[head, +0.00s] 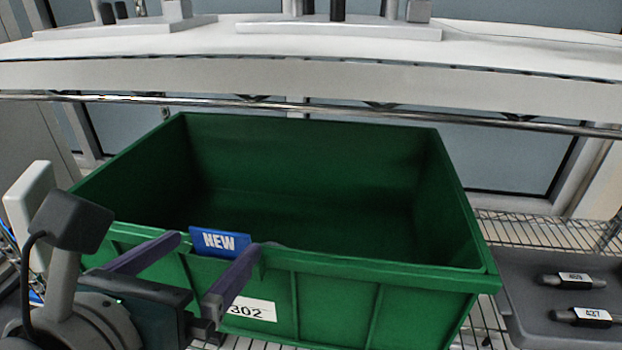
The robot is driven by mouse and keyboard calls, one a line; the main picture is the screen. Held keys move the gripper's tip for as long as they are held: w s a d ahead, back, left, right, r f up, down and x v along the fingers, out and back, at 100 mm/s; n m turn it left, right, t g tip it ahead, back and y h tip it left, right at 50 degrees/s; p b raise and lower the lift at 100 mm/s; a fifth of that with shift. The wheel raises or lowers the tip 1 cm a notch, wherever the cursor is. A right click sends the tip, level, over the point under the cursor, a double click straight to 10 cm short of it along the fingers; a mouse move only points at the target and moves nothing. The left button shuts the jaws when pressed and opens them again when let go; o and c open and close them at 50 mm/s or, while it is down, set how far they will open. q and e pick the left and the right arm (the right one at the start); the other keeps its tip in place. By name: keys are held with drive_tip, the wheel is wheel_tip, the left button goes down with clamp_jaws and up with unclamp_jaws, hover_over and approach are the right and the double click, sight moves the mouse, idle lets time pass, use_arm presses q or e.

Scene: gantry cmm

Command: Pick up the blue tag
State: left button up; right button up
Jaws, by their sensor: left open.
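The blue tag (220,242) with the white word "NEW" sits at the front rim of a green bin (380,272). My left gripper (217,243) comes in from the lower left. Its two purple fingers are apart, one on the left side of the tag and one at its right edge. I cannot tell whether the fingers touch the tag. The tag's lower part is against the rim. My right gripper is not in view.
The green bin is empty as far as I see and carries a white label (252,309) reading 302. A grey tray (530,270) with dark labelled pieces lies at the right on a wire shelf (545,230). A metal rail (400,112) and a white beam (330,75) run behind the bin.

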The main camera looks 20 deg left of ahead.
sight(219, 235)
use_arm(q)
drive_tip(key=shift+w+a+f, duration=0.15)
drive_tip(key=shift+w+f, duration=0.05)
drive_tip(key=shift+w, duration=0.45)
drive_tip(key=shift+w+p, duration=0.35)
drive_tip(key=p+x, duration=0.1)
drive_tip(key=x, duration=0.2)
drive_tip(key=shift+w+r, duration=0.1)
drive_tip(key=shift+w, duration=0.2)
drive_tip(key=shift+w+a+f, duration=0.2)
drive_tip(key=shift+w+f, duration=0.1)
drive_tip(key=shift+w, duration=0.15)
drive_tip(key=shift+c, duration=0.2)
drive_tip(key=c, duration=1)
drive_tip(key=shift+r, duration=0.1)
